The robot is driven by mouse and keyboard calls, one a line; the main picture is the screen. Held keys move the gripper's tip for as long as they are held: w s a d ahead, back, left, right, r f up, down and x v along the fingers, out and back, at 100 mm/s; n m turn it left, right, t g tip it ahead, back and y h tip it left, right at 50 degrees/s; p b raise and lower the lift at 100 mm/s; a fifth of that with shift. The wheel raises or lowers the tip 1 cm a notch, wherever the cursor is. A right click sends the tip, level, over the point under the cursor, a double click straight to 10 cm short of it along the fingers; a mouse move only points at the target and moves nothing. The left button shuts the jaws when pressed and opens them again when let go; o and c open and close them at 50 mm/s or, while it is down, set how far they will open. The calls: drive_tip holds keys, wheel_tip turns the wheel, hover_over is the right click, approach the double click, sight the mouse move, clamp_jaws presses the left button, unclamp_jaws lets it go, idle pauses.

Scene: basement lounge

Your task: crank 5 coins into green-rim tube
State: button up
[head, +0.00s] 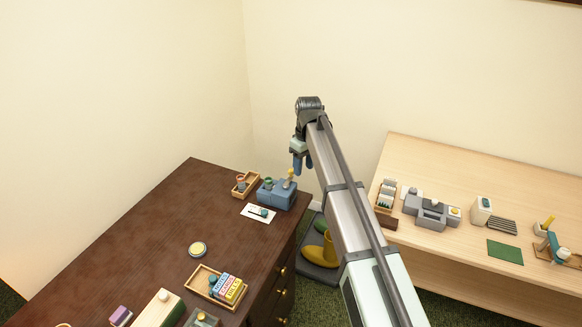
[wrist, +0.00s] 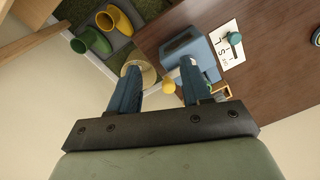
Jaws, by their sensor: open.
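A blue box-shaped device (head: 277,195) stands near the far right corner of the dark table. A small wooden tray (head: 241,191) with little upright items sits beside the device; I cannot tell which tube has a green rim. No loose coins are clear. My gripper (head: 303,167) hangs above and right of the device in the head view. Its blue fingers are apart and empty in the wrist view (wrist: 160,68).
A white lettered card (head: 256,214) with a teal piece lies before the device. Yellow and green boots (head: 323,255) stand on a floor mat. The pale table (head: 452,255) holds other devices.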

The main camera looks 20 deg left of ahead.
sight(291, 170)
drive_tip(key=w+a+r+n, duration=0.2)
drive_tip(key=a+r, duration=0.3)
drive_tip(key=r, duration=0.5)
drive_tip(key=shift+t, duration=0.3)
drive_tip(key=f, duration=1.3)
drive_tip(key=shift+s+a+f, duration=0.1)
drive_tip(key=shift+s+f, duration=0.15)
drive_tip(key=shift+f, duration=0.1)
clamp_jaws()
